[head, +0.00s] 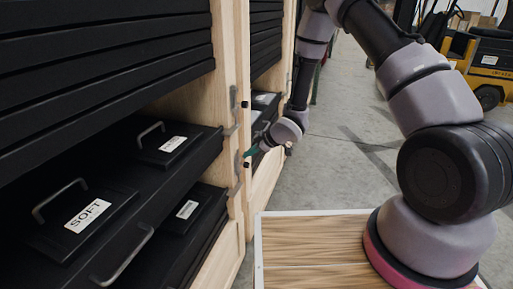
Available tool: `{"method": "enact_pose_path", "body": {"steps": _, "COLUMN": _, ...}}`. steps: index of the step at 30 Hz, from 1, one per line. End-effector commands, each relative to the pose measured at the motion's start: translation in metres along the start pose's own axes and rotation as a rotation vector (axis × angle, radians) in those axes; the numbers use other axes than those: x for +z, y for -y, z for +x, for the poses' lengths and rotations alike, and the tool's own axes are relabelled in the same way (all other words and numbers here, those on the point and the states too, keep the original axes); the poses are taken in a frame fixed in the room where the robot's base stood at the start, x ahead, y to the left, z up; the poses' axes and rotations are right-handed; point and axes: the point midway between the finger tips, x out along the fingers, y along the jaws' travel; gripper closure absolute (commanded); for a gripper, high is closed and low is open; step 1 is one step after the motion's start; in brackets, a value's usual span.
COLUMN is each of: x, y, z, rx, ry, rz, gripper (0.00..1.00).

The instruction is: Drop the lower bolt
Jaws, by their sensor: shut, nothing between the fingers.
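A tall pale wooden cabinet (227,60) with black drawers stands on the left. On its front upright are small dark and grey metal fittings. The lower one (237,168) looks like the lower bolt, but it is too small to tell its position. Another dark fitting (244,104) sits higher on the same wood. My gripper (251,151) is beside the lower fitting, with green fingertips pointing left toward the wood. It is shut and empty. I cannot tell whether it touches the fitting.
Black pulled-out trays hold lidded boxes with handles and white labels, one reading SOFT (88,215). My arm reaches in from the right. A wood-topped surface (315,245) is at the lower middle. Grey floor (345,130) is open behind, with a yellow forklift (485,55) at the far right.

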Motion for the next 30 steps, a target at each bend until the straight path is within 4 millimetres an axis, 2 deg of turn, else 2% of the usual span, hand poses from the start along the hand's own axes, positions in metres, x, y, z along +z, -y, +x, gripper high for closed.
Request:
{"method": "enact_pose_path", "body": {"steps": 1, "x": 0.009, "y": 0.0, "z": 0.005, "rx": 0.0, "ry": 0.005, "rz": 0.003, "gripper": 1.0}}
{"method": "enact_pose_path", "body": {"steps": 6, "x": 0.021, "y": 0.0, "z": 0.017, "rx": 0.0, "ry": 0.003, "rz": 0.002, "gripper": 1.0}}
{"method": "enact_pose_path", "body": {"steps": 20, "x": 0.025, "y": 0.0, "z": 0.021, "rx": 0.001, "ry": 0.002, "rz": 0.002, "gripper": 1.0}}
{"method": "enact_pose_path", "body": {"steps": 30, "x": 0.048, "y": 0.006, "z": 0.044, "rx": 0.001, "ry": 0.003, "rz": 0.003, "gripper": 1.0}}
